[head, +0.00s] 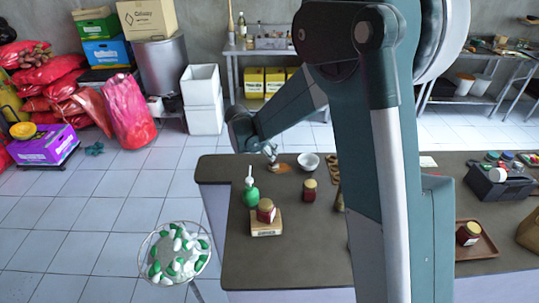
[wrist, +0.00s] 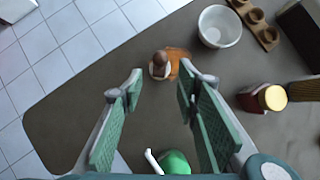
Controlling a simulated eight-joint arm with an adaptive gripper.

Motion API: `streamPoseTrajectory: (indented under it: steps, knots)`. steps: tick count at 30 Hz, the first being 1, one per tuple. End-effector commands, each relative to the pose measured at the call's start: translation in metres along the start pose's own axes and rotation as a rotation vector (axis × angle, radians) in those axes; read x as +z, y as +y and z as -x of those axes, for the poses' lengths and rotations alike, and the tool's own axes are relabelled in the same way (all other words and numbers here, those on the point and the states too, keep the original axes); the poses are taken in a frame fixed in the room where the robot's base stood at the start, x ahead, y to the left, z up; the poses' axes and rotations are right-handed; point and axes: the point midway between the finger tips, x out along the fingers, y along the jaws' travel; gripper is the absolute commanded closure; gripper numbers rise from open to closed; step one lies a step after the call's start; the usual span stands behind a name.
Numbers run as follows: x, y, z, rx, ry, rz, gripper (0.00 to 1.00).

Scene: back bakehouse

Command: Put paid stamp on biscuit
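A small stamp-like piece with a brown rounded handle and pale base (wrist: 158,64) stands on the dark counter in the wrist view. An orange-brown flat patch (wrist: 180,56), perhaps the biscuit, lies right beside it, partly under it; I cannot tell exactly. The patch also shows in the head view (head: 283,169). No lettering is readable on the stamp. My gripper (wrist: 160,78) is open and empty, its two green-padded fingers either side of the stamp in the picture, apart from it. In the head view my gripper (head: 270,153) is small and hangs over the counter's far left part.
A white bowl (wrist: 219,27) and a wooden holder with round hollows (wrist: 256,22) stand right of the patch. A dark red jar (head: 310,190), a green bottle (head: 251,196) and a jar on a labelled wooden block (head: 266,229) stand nearer. The counter's left edge is close.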

Motion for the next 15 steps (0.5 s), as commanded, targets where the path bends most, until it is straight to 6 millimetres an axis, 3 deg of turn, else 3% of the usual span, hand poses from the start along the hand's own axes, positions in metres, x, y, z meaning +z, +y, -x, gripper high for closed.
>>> streamPoseTrajectory:
  steps: [6, 15]
  knots:
    - [0.000, 0.000, 0.024, 0.000, 0.000, 0.000, 0.68]
    - [0.000, 0.000, 0.036, 0.000, 0.000, 0.000, 0.68]
